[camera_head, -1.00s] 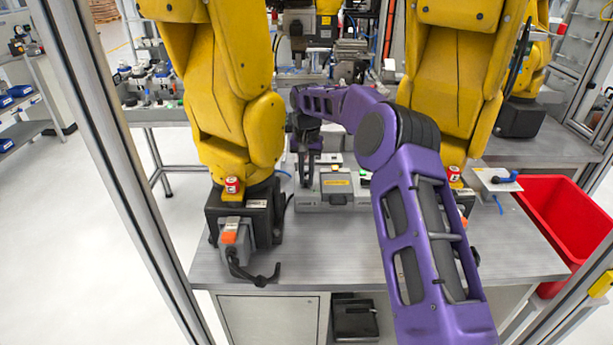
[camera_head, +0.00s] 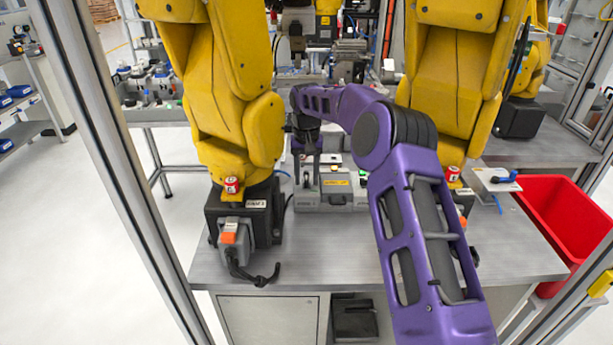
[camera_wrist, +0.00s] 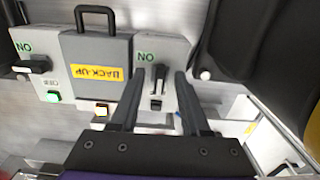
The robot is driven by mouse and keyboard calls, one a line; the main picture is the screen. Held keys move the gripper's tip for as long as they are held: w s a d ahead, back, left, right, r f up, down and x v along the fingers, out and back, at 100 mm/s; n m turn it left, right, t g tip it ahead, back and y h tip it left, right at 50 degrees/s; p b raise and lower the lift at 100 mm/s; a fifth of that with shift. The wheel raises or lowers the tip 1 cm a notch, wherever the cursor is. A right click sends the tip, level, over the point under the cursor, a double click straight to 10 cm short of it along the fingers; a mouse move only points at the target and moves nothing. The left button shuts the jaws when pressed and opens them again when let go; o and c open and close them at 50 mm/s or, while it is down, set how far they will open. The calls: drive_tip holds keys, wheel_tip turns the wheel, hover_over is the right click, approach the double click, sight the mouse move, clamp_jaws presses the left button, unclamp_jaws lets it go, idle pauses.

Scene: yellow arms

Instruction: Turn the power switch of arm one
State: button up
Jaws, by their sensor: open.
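A grey control box (camera_head: 324,207) with a yellow "BACK-UP" label stands on the table between two yellow arms. In the wrist view it appears upside down, with a rotary switch at each side. The right-hand switch (camera_wrist: 159,76) has its dark handle lying up-down in the picture, beside an "ON" mark. My gripper (camera_wrist: 160,80) is open, with one finger on each side of this handle; I cannot tell whether they touch it. The left-hand switch (camera_wrist: 36,65) has its handle lying sideways, near a lit green lamp (camera_wrist: 53,97). In the head view my gripper (camera_head: 307,178) is over the box's left end.
The left yellow arm (camera_head: 235,110) and right yellow arm (camera_head: 445,90) stand close on both sides of the box. A grey connector with a black cable (camera_head: 238,250) is at the left arm's base. A red bin (camera_head: 560,215) is at the right. The front tabletop is clear.

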sight(307, 180)
wheel_tip(307, 180, up, 17)
drive_tip(key=shift+r, duration=0.2)
idle(0.5)
drive_tip(key=shift+d, duration=0.1)
idle(0.3)
